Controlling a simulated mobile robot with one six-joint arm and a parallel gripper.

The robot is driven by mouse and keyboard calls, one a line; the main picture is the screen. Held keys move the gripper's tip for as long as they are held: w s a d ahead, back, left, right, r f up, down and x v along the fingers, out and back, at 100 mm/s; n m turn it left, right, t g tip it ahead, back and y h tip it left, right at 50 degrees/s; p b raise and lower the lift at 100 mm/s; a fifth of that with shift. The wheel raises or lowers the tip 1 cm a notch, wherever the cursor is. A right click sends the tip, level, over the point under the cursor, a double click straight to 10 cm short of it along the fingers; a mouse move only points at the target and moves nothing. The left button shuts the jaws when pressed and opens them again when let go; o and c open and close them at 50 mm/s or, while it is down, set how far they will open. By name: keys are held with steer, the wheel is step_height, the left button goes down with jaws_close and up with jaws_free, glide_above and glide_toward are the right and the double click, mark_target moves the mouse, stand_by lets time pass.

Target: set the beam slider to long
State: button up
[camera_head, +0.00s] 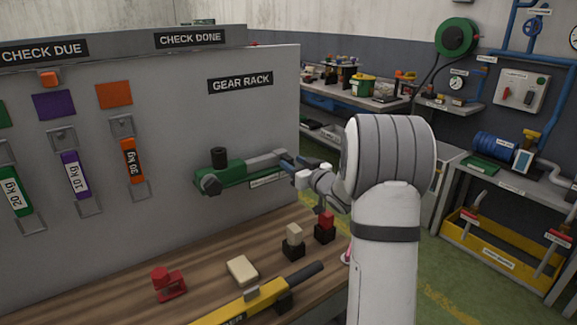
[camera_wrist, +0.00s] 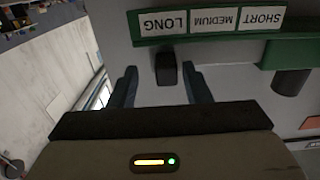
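The beam unit is a green body (camera_head: 226,173) with a black cylinder on top, fixed to the grey panel. In the wrist view its green scale strip (camera_wrist: 203,35) appears upside down, with SHORT, MEDIUM and LONG labels. A small black slider knob (camera_wrist: 166,68) lines up with the LONG label (camera_wrist: 163,22) in that picture. My gripper (camera_head: 288,160) is at the right end of the beam. In the wrist view its blue fingers (camera_wrist: 162,75) stand apart, one on each side of the knob, with gaps showing. In the head view the gripper hides the knob.
The wooden bench (camera_head: 215,255) below holds a red block (camera_head: 168,283), a cream block (camera_head: 242,269), two small knobbed blocks and a yellow bar tool (camera_head: 245,306). Weight tags hang on the panel (camera_head: 200,115) at left.

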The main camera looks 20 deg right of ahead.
steer(key=shift+a, duration=0.1)
steer(key=v, duration=0.8)
steer(key=shift+w, duration=0.1)
stand_by(0.3)
steer(key=s+a+m+g+h+p, duration=0.1)
steer(key=s+a+g, duration=0.4)
steer(key=s, duration=0.5)
steer(key=s+a+m+g+h+p, duration=0.1)
steer(key=s+a+g, duration=0.4)
steer(key=s, duration=0.6)
steer(key=s+a+m+g+h+p, duration=0.1)
steer(key=s+a+g+p, duration=0.3)
steer(key=s, duration=0.7)
steer(key=a+h, duration=0.1)
steer(key=a, duration=0.1)
steer(key=shift+a+r+g+h, duration=0.2)
steer(key=shift+a+g+h, duration=0.1)
steer(key=shift+a+g, duration=0.1)
